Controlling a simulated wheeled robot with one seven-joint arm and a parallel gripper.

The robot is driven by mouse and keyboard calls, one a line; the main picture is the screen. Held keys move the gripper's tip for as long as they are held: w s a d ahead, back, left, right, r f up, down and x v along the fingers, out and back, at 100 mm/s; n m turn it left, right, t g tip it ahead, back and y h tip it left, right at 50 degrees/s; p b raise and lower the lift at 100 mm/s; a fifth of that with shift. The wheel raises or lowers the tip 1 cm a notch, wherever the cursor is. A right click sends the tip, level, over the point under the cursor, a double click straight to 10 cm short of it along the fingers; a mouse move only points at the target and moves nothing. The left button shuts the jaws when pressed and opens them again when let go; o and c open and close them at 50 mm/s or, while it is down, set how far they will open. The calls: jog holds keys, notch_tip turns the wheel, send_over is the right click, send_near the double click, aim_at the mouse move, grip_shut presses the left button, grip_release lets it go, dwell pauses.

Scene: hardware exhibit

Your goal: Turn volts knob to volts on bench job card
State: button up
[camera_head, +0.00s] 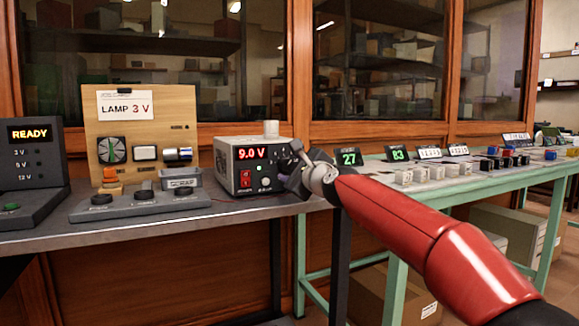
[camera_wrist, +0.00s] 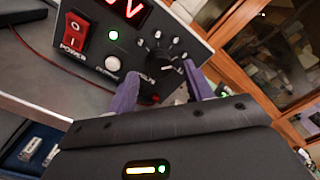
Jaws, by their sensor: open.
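The bench job card (camera_head: 125,105), on an upright wooden board, reads "LAMP 3 V". The grey power supply (camera_head: 228,155) stands on the dark bench, and its red display (camera_head: 252,153) reads 9.0 V. In the wrist view the dark volts knob (camera_wrist: 168,67) has a ring of marks around it and a partly covered label below. My gripper (camera_wrist: 160,70) is open, with one purple finger to each side of the knob. Whether the fingers touch it cannot be told. In the head view my gripper (camera_head: 295,175) is at the supply's right front, hiding the knob.
A red power switch (camera_wrist: 74,35) and a white round button (camera_wrist: 113,63) are left of the knob. A grey bin (camera_head: 180,178) and control base (camera_head: 140,203) stand left of the supply. A green-framed table (camera_head: 455,185) with several small blocks and displays is at right.

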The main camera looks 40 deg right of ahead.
jog(key=shift+x, duration=1.05)
jog(key=c, duration=1)
